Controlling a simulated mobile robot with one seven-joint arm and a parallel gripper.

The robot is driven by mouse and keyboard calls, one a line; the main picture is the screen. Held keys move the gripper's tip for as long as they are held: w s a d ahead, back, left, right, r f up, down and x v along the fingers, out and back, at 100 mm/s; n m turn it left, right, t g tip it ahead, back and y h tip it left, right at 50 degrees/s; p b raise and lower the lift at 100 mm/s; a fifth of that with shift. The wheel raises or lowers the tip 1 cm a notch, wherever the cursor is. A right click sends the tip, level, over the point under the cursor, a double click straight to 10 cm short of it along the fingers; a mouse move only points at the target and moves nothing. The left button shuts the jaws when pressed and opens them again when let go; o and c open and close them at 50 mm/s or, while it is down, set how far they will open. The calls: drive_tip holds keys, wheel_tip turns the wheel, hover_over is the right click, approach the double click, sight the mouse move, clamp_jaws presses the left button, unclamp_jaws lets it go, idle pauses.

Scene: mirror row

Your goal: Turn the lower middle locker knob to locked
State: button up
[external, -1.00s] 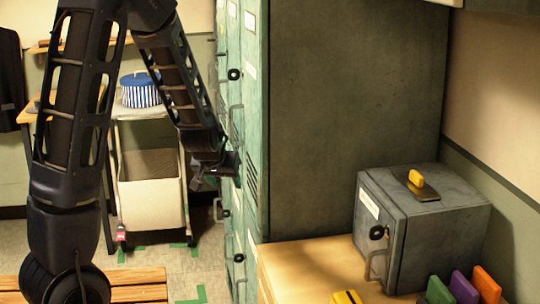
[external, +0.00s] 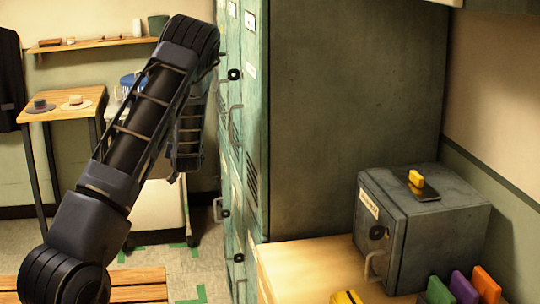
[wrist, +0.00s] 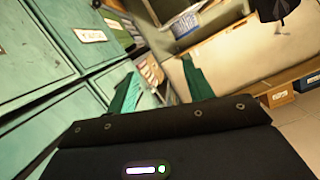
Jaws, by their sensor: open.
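The green lockers (external: 252,150) stand in a row seen at a steep angle in the external view. Two dark knobs show on their lower fronts, one farther back (external: 224,213) and one nearer (external: 239,258); I cannot tell for certain which is the lower middle one, nor how either is turned. In the external view my arm folds beside the locker fronts and hides the hand.
A grey box (external: 425,230) with its own knob and handle stands on the wooden counter (external: 310,265) at right. A wooden bench (external: 140,285) is at the front left. A small table (external: 65,103) with hats stands behind. Floor (external: 195,262) in front of the lockers is open.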

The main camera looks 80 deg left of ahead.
drive_tip(key=w+a+f+m+t+y, duration=0.1)
drive_tip(key=w+f+m+t, duration=0.15)
drive_tip(key=f+m, duration=0.35)
drive_tip(key=w+f+m+t+y, duration=0.1)
drive_tip(key=w+f+m, duration=0.25)
drive_tip(key=f, duration=0.45)
drive_tip(key=m+t, duration=0.4)
drive_tip(key=m, duration=0.6)
approach(223, 218)
drive_tip(key=x, duration=1)
drive_tip(key=shift+a, duration=0.2)
drive_tip(key=c, duration=1)
drive_tip(key=shift+r+n+h, duration=0.15)
drive_tip(key=shift+n+h, duration=0.1)
drive_tip(key=shift+h, duration=0.35)
